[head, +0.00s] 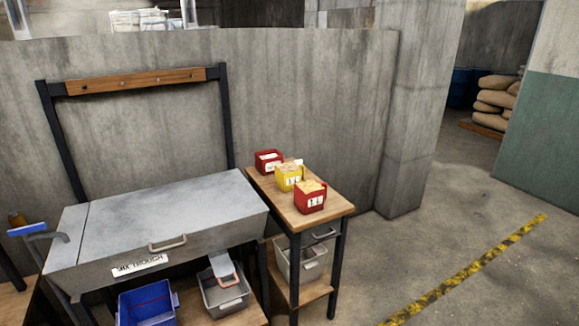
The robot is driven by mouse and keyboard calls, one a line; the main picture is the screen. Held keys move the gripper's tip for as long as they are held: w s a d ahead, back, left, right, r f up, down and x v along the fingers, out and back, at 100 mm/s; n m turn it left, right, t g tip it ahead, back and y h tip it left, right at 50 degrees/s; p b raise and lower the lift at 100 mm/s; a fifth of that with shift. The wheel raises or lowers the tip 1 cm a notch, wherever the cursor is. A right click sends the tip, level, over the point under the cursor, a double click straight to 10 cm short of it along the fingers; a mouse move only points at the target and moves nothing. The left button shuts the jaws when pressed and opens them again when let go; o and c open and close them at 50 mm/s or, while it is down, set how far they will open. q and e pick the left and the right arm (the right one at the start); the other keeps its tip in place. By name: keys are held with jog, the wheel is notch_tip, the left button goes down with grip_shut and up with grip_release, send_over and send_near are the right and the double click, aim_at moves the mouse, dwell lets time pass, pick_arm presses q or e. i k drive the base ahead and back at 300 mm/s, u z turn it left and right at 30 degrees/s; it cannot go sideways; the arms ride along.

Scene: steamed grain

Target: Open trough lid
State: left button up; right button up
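The trough (95,276) is a grey metal box on a bench frame at the left of the head view, with a white label on its front. Its flat metal lid (165,211) lies closed on top. A curved lid handle (168,243) sits at the front edge. The inside of the trough is hidden. Neither of my grippers shows in the head view.
A small wooden table (328,212) right of the trough holds red and yellow bins. A blue bin (147,303) and a grey bin (224,293) stand below the trough. Open floor (420,250) lies to the right, crossed by yellow-black tape (470,268). A concrete wall stands behind.

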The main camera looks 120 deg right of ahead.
aim_at(117, 224)
jog(key=k, duration=1.35)
jog(key=z, duration=3.5)
jog(key=i, duration=1)
jog(key=z, duration=0.05)
